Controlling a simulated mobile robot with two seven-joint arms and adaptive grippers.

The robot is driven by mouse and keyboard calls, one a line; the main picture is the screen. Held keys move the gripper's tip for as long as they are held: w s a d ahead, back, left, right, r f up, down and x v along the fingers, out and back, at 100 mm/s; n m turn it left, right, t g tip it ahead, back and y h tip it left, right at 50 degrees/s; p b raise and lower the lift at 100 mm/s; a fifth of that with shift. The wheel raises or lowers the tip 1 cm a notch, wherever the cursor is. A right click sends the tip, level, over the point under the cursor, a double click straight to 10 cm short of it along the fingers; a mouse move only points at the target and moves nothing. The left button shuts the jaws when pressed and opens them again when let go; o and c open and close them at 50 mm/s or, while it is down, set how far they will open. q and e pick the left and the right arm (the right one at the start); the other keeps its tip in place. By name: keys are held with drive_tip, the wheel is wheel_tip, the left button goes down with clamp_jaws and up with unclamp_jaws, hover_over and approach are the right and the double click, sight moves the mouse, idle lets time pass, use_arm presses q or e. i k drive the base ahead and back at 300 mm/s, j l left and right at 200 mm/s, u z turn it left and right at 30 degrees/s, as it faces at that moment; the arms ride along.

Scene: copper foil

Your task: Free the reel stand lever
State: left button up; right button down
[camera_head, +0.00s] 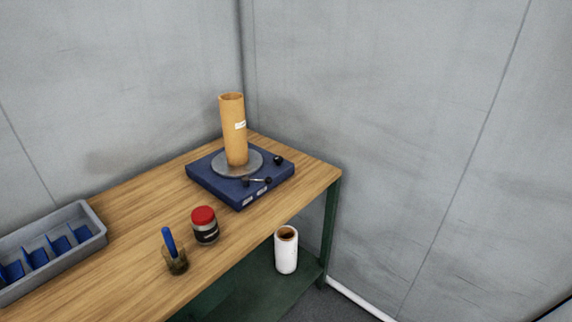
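The reel stand (212,187) has a blue square base and sits on the wooden table near its far right corner. A round grey metal plate (220,170) lies on the base, and a tan cardboard tube (233,140) stands upright on it, leaning slightly. A small lever (257,181) with dark knobs lies along the front of the base. Another black knob (278,160) sits at the base's right side. I cannot tell what, if anything, holds the lever. Neither of my grippers is in view.
On the wooden table (130,255) stand a red-lidded jar (205,226), a small glass pot with a blue-handled tool (174,256), and a grey tray (85,215) with blue dividers. A white roll (286,252) stands on the green lower shelf (250,290). Grey walls close off the back and right.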

sight(268, 180)
drive_tip(key=i+l+u, duration=0.1)
drive_tip(key=l, duration=0.25)
drive_tip(key=i+l, duration=0.3)
drive_tip(key=i+l+u, duration=0.15)
drive_tip(key=l, duration=0.2)
